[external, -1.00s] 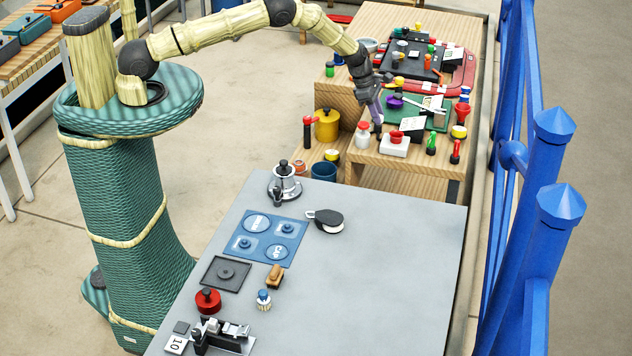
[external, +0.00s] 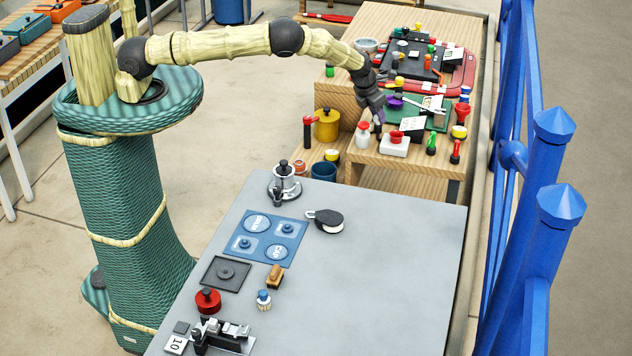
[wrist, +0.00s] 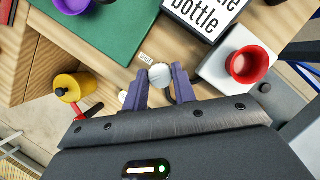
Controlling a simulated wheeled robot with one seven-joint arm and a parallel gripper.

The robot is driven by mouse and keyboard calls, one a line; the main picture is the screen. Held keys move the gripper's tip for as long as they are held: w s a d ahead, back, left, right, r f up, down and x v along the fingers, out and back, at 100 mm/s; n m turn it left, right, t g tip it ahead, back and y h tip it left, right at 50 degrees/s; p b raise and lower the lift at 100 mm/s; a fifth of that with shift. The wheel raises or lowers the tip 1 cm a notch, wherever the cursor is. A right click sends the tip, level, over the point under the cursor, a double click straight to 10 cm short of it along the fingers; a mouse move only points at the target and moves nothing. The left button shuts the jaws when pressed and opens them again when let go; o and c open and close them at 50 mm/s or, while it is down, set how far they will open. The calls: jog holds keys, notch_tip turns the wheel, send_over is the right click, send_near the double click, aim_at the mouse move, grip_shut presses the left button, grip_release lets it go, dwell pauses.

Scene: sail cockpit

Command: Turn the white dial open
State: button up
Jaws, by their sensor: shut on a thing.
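The white dial (wrist: 160,76) shows in the wrist view as a pale round knob on the wooden surface, between my gripper's purple fingertips. My gripper (wrist: 159,83) is shut on it, with one finger on each side. Two small pale tags lie beside the dial, one above it (wrist: 146,58) and one to its left (wrist: 123,97); their lettering is too small to read surely. In the external view my gripper (external: 377,124) reaches down to the front left part of the wooden bench, and the dial is hidden there.
A white block with a red cup (wrist: 247,65) is close on the right, and a printed card (wrist: 207,17) and green board (wrist: 105,30) lie beyond. The grey table (external: 390,260) has free room.

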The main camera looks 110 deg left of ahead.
jog(key=shift+w+d+n+g+y, duration=0.1)
jog(key=shift+n+g+y, duration=0.35)
jog(key=shift+n, duration=1.25)
jog(key=o, duration=1)
jog(key=b+v, duration=0.4)
jog(key=v, duration=1.3)
jog(key=shift+w+r, duration=0.15)
jog(key=shift+r, duration=0.1)
